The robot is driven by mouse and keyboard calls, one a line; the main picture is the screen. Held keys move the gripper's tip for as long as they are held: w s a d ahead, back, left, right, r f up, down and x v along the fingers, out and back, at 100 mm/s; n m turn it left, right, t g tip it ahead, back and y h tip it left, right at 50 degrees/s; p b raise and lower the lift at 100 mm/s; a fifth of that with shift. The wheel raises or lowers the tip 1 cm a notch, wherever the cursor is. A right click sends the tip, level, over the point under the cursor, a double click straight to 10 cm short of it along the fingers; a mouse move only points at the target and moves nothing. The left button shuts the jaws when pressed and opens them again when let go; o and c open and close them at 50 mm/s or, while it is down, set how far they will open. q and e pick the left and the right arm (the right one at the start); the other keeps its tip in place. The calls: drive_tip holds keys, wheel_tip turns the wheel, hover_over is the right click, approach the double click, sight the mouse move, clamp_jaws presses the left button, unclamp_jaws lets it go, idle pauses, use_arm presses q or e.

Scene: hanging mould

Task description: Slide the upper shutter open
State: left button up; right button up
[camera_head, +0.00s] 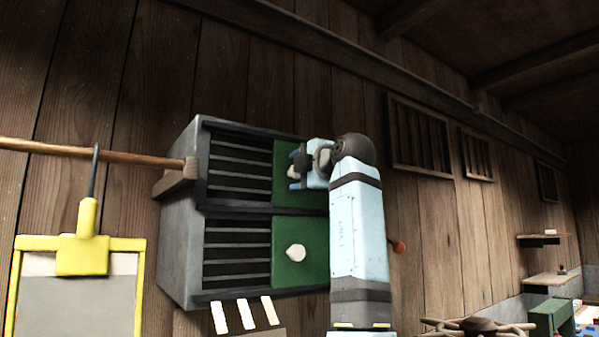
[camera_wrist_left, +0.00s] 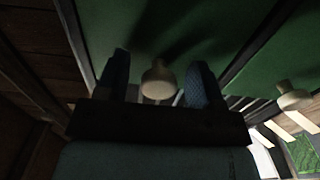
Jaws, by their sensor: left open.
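The grey cabinet (camera_head: 178,240) on the plank wall has two slatted openings. The upper shutter (camera_head: 286,194) is a green panel over the right part of the upper opening; dark slats show to its left. Its pale knob (camera_head: 292,172) also shows in the left wrist view (camera_wrist_left: 158,79). My left gripper (camera_head: 298,172) is at this knob, open, with one finger on each side of it; I cannot tell whether they touch it. My arm hides the shutter's right end. The lower shutter (camera_head: 300,270) has its own pale knob (camera_head: 296,252). My right gripper is not in view.
A wooden pole (camera_head: 90,150) runs from the left to the cabinet's side, and a yellow-framed mould (camera_head: 82,255) hangs from it by a hook. White strips (camera_head: 245,315) stand below the cabinet. Shelves (camera_head: 550,278) are far right.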

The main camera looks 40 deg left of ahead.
use_arm(q)
drive_tip(key=shift+s, duration=0.1)
drive_tip(key=shift+s+d, duration=0.15)
drive_tip(key=shift+d, duration=0.1)
drive_tip(key=b+v, duration=0.3)
drive_tip(key=v, duration=1)
drive_tip(key=shift+d, duration=0.1)
